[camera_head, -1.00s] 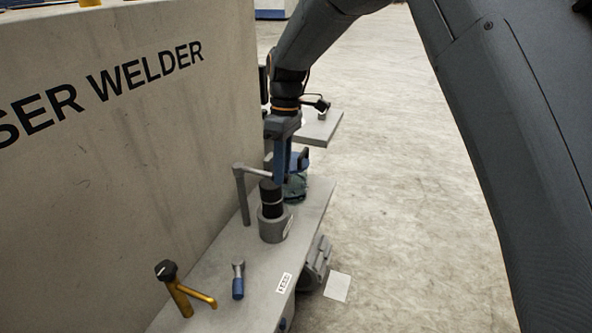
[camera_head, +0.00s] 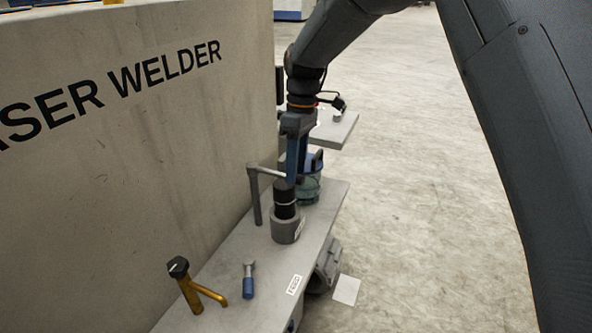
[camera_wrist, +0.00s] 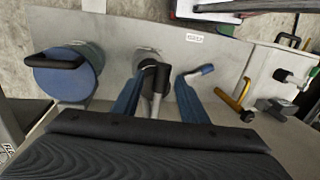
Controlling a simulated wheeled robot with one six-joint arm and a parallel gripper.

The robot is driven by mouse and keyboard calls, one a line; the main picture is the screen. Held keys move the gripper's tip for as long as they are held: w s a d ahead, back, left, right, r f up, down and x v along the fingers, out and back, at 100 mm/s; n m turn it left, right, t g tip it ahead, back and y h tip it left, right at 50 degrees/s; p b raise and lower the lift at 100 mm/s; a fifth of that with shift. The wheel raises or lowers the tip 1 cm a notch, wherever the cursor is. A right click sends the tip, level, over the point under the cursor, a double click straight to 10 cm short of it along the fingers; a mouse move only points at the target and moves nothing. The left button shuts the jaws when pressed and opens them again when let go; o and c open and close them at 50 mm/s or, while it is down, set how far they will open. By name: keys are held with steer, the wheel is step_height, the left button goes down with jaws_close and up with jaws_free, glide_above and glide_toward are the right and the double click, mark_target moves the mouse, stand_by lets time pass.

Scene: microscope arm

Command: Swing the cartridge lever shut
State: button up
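A grey crank-shaped lever stands on the grey shelf (camera_head: 215,270). Its horizontal bar (camera_head: 268,170) runs from an upright post (camera_head: 254,200) toward my gripper (camera_head: 296,165). I take this for the cartridge lever, though no label confirms it. A black cylinder (camera_head: 285,200) in a round grey holder (camera_head: 287,229) stands just in front of it. In the wrist view my gripper (camera_wrist: 160,74) has its two blue fingers spread apart. A grey bar (camera_wrist: 158,88) and a black part (camera_wrist: 150,66) show between them. Contact with the fingers cannot be told.
A jar with a blue lid (camera_wrist: 65,75) stands close beside my gripper. A blue-handled tool (camera_head: 248,283) and a gold lever with a black knob (camera_head: 188,288) are nearer on the shelf. The laser welder's wall (camera_head: 150,150) borders the shelf at left. Open floor lies to the right.

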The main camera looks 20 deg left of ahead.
step_height(320, 180, up, 7)
steer(key=w+b, duration=0.1)
steer(key=shift+w+b, duration=0.15)
steer(key=shift+b, duration=0.2)
